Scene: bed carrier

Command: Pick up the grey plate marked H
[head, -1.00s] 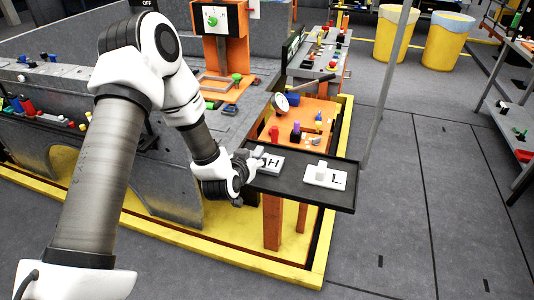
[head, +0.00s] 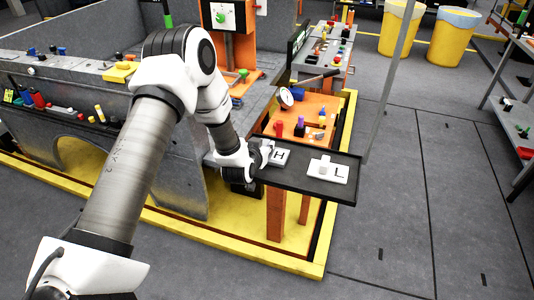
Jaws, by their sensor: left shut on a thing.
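The grey plate marked H (head: 280,156) is at the left end of a dark tray (head: 301,183). My left gripper (head: 266,151) is at the plate's left side and is shut on it, partly covering it. I cannot tell whether the plate is clear of the tray surface. A white plate marked L (head: 328,170), with a raised knob, lies on the right part of the same tray. My right gripper is not in view.
Behind the tray is an orange table (head: 306,117) with small coloured pieces and a round gauge (head: 285,97). A thin grey post (head: 391,80) rises near the tray's right end. Yellow bins (head: 400,30) stand far back. Open floor lies to the right.

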